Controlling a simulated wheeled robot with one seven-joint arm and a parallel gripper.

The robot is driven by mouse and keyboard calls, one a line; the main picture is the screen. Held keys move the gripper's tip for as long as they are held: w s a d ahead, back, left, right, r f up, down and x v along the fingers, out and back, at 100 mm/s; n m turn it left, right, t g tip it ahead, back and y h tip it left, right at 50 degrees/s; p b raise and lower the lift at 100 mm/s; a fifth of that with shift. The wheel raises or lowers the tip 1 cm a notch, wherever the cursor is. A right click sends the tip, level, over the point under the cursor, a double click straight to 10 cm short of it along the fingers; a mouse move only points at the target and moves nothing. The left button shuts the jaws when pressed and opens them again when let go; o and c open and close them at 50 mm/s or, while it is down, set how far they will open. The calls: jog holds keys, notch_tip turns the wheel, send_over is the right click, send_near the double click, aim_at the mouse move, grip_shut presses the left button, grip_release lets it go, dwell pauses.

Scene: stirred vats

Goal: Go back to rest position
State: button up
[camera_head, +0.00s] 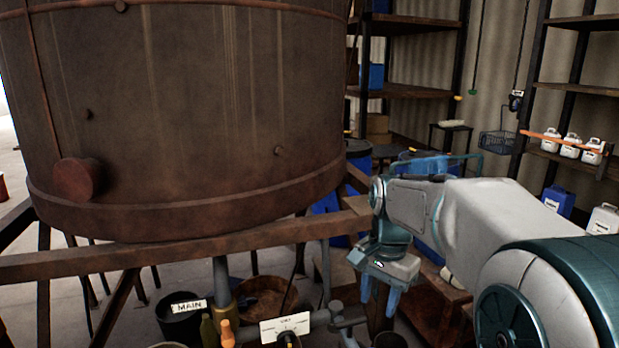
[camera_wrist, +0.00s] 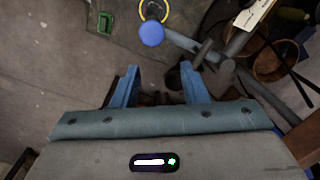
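My gripper (camera_head: 379,294) hangs at the end of my arm, right of the big brown vat (camera_head: 190,110) and below the level of its wooden support beam (camera_head: 180,256). Its two blue fingers point down and stand apart. In the wrist view my gripper (camera_wrist: 160,67) is open, and nothing shows held between the fingers. A blue round cap (camera_wrist: 151,33) lies beyond the fingertips in that view, apart from them.
Shelves with white jugs (camera_head: 571,146) are at the right. A green object (camera_wrist: 105,22) lies on the floor.

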jog(key=s+d+f+n+t, duration=0.1)
jog(key=s+n, duration=0.3)
jog(key=s, duration=0.4)
jog(key=s+f+n+t, duration=0.1)
jog(key=s+f+n, duration=0.3)
jog(key=s, duration=0.4)
jog(key=shift+s+d+f+t, duration=0.15)
jog(key=shift+s+d+t, duration=0.15)
jog(key=shift+d+t, duration=0.1)
